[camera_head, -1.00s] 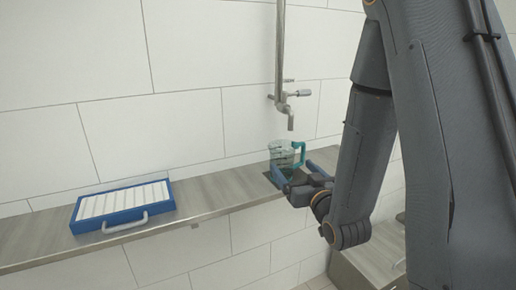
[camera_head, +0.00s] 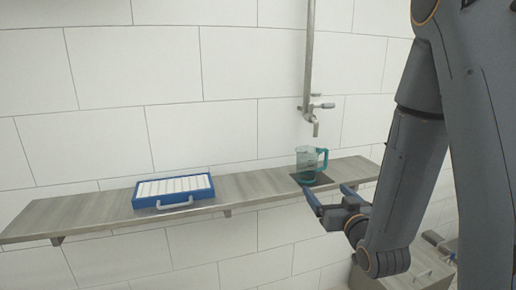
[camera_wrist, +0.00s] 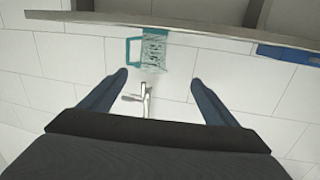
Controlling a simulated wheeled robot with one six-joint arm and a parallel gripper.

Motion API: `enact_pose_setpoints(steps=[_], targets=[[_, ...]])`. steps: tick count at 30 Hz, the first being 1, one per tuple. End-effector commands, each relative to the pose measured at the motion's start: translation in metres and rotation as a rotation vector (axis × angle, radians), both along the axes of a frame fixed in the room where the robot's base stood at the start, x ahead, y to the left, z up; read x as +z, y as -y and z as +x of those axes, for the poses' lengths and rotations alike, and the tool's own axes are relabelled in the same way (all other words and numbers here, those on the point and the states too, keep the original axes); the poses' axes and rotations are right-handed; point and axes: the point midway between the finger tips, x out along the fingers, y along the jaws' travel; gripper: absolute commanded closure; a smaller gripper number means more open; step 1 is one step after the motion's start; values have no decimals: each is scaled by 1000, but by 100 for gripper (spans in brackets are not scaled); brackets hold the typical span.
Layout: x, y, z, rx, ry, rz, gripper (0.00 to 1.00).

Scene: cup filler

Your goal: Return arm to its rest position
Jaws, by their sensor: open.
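My gripper (camera_head: 326,197) is open and empty in the head view, in front of the shelf's edge and below the cup. In the wrist view its two blue fingers (camera_wrist: 158,80) stand wide apart. The clear cup (camera_head: 306,163) with a teal handle stands upright on a dark square mat (camera_head: 322,180) on the shelf, below the tap (camera_head: 315,122). In the wrist view the cup (camera_wrist: 154,48) appears upside down beyond the fingertips, apart from them. Its fill level is hard to make out.
The grey shelf (camera_head: 90,208) runs along the white tiled wall. A blue tray (camera_head: 174,203) with white slats and a handle sits on it to the left. A lower grey unit (camera_head: 400,275) stands at bottom right, partly behind my arm. The space before the shelf is clear at left.

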Motion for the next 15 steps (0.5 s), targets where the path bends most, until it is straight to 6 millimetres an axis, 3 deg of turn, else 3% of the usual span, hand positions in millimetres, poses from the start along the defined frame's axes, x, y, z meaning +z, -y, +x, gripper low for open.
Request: enact_pose_setpoints(steps=[15], targets=[[-42,5,-7,-40,-295,-72,18]])
